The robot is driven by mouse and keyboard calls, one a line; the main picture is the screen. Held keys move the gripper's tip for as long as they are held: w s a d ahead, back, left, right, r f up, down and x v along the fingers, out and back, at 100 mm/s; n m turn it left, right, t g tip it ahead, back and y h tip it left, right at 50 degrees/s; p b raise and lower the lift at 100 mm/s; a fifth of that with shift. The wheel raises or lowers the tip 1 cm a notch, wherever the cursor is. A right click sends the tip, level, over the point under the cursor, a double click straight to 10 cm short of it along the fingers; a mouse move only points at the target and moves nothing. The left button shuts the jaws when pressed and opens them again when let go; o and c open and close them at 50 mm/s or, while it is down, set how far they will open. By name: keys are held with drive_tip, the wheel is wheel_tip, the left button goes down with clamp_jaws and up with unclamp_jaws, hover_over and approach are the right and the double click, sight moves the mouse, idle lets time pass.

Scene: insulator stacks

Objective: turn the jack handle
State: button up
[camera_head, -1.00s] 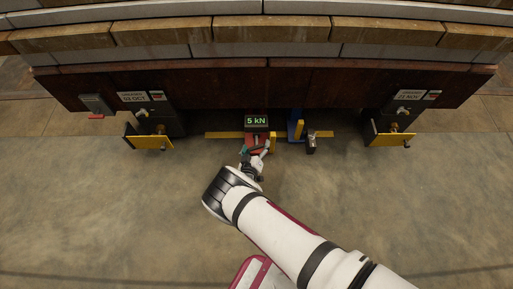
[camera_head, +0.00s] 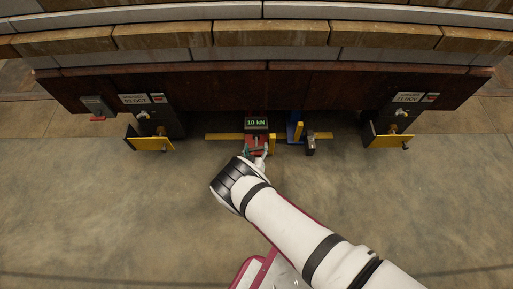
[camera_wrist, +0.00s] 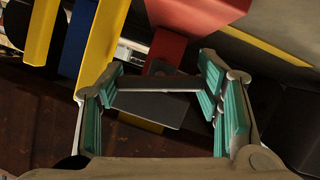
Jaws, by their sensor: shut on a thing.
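The red jack (camera_head: 256,142) stands below the dark beam, under a small display box (camera_head: 256,124) that reads 10 kN. My gripper (camera_wrist: 162,77) is at the front of the jack, its teal-padded fingers set well apart. A dark bar (camera_wrist: 155,90), apparently the jack handle, spans between the pads, and my gripper is shut on it. In the head view my gripper (camera_head: 256,153) is small and partly hidden by my wrist, so the handle is hard to make out there. Red jack parts also show in the wrist view (camera_wrist: 165,50).
A blue post (camera_head: 295,126) and yellow bars (camera_head: 225,136) stand close to the jack. Dark supports with yellow plates stand at left (camera_head: 153,143) and right (camera_head: 391,140). A small grey cylinder (camera_head: 310,146) is just right. The floor in front is clear.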

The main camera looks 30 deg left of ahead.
drive_tip(key=m+g+y+p, duration=0.1)
drive_tip(key=m+y, duration=0.1)
drive_tip(key=m, duration=0.1)
drive_tip(key=shift+d+m, duration=0.1)
drive_tip(key=shift+m, duration=0.3)
drive_tip(key=m+g+y, duration=0.1)
drive_tip(key=m+y, duration=0.1)
drive_tip(key=m, duration=0.1)
drive_tip(key=shift+m+y, duration=0.3)
idle(0.5)
drive_tip(key=o, duration=1.2)
drive_tip(key=v, duration=1.2)
drive_tip(key=shift+w+r, duration=0.1)
drive_tip(key=shift+r, duration=0.05)
